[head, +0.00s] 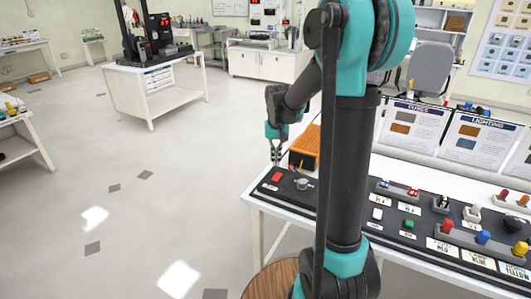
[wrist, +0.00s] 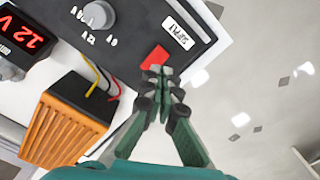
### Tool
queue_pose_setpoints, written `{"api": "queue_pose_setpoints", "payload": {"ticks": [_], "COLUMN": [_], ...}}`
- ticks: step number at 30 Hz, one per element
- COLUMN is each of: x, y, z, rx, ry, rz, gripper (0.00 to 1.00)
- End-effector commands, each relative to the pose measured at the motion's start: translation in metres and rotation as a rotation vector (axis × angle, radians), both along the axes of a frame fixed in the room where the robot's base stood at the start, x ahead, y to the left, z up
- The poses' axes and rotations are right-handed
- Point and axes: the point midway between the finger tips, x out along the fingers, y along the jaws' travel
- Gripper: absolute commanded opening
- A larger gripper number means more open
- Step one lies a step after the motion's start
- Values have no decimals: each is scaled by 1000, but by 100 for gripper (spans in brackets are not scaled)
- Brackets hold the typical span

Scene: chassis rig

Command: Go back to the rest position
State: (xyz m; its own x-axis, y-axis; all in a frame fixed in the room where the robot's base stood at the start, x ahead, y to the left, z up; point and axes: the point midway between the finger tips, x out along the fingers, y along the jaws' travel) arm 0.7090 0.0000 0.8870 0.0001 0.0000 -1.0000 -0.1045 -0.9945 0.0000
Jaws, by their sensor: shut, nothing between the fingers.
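My gripper (head: 277,158) is shut and empty, with its fingers pointing down at the left end of the white bench. In the wrist view, its closed fingertips (wrist: 157,72) appear just below the red rocker switch (wrist: 154,55) and overlap its lower edge in the picture. I cannot tell whether they touch it. The red switch (head: 277,177) sits on the black panel (head: 266,189) beside a grey knob (head: 302,184). My arm crosses the middle of the head view and hides part of the bench.
An orange ribbed box (wrist: 65,118) with yellow and red wires stands near the knob, beside a red 12 V display (wrist: 25,35). Colored switches, plugs and a LIGHTING board (head: 482,140) are on the right. A round wooden stool (head: 268,283) stands below. Open floor (head: 150,215) lies left.

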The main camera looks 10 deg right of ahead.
Motion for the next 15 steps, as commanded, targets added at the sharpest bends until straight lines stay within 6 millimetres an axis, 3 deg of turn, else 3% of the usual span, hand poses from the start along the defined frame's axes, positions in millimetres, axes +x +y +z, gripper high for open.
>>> {"api": "queue_pose_setpoints", "payload": {"ticks": [5, 15], "x": [-16, -119], "y": [-4, -26], "z": [0, -16], "rx": [2, 4], "ry": [-22, -191], "rz": [6, 51], "gripper": [0, 0]}}
